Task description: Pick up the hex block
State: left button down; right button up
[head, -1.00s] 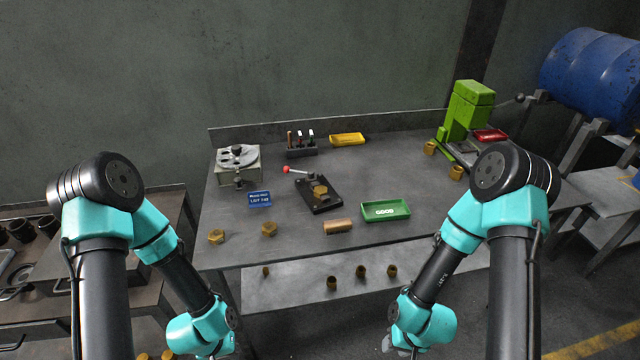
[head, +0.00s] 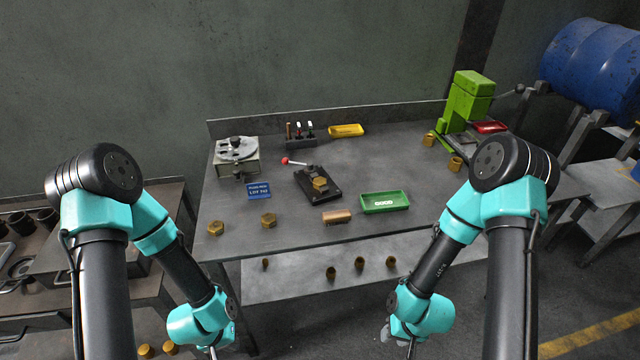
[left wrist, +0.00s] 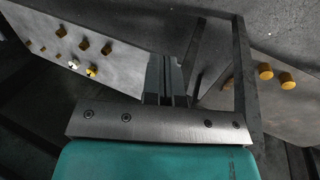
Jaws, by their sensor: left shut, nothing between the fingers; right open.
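Two brass hex-shaped blocks stand on the front left of the table in the head view, one further left (head: 216,228) and one (head: 268,220) to its right. Another brass hex piece (head: 320,184) sits on a black fixture (head: 312,197) mid-table. Which one is the hex block I cannot tell. My left gripper (head: 213,353) is at the bottom edge of the head view, below and in front of the table. Its shut, empty fingers show in the left wrist view (left wrist: 167,80). My right gripper (head: 410,349) is open, low in front of the table, mostly cut off.
A copper-coloured bar (head: 336,216) and a green tray (head: 385,203) lie near the table's front edge. A blue sign (head: 259,191), a grey machine (head: 236,165) and a green press (head: 468,100) also stand there. Several brass pieces sit on the lower shelf (head: 300,283).

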pick_arm(q)
jog(key=c, duration=1.8)
grip_release()
jog(key=shift+c, duration=0.2)
jog(key=o, duration=1.4)
jog(key=shift+o, duration=0.2)
